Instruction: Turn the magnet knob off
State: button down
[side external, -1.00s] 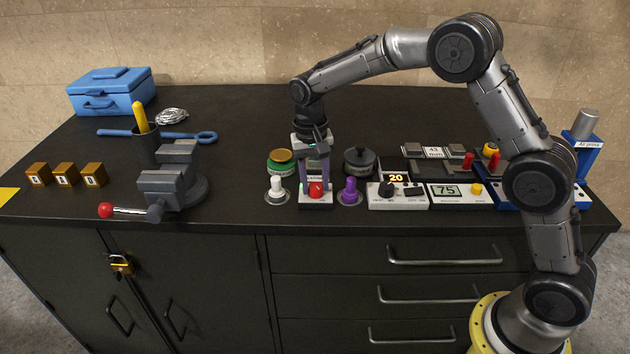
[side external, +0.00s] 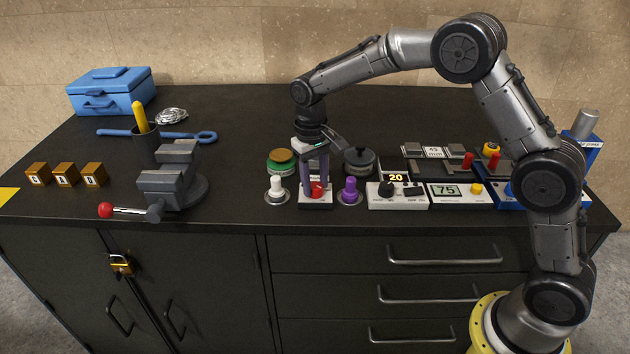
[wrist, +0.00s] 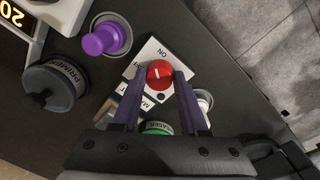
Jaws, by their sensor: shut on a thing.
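The red magnet knob (side external: 317,190) sits on a small white box (side external: 305,204) near the front edge of the bench. It also shows in the wrist view (wrist: 160,74), with a white line across its face. In the wrist view my gripper (wrist: 162,76) is shut on the red knob. The label on the other side of the box is partly hidden by the fingers.
A white-topped post (side external: 277,187) stands close on the left and a purple-topped post (side external: 350,189) close on the right. A control box (side external: 398,203) showing 20 is further right.

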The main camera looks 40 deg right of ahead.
aim_at(317, 188)
jog(key=n, duration=0.6)
jog(key=shift+d+r+n+t, duration=0.1)
jog(key=shift+r+n+t, duration=0.05)
jog(key=shift+n+t, duration=0.15)
jog(key=n, duration=0.6)
jog(key=shift+n, duration=0.4)
jog(key=shift+c, duration=2.2)
grip_release()
notch_tip(317, 188, up, 14)
jog(key=shift+s+a, duration=0.2)
jog(key=shift+s, duration=0.2)
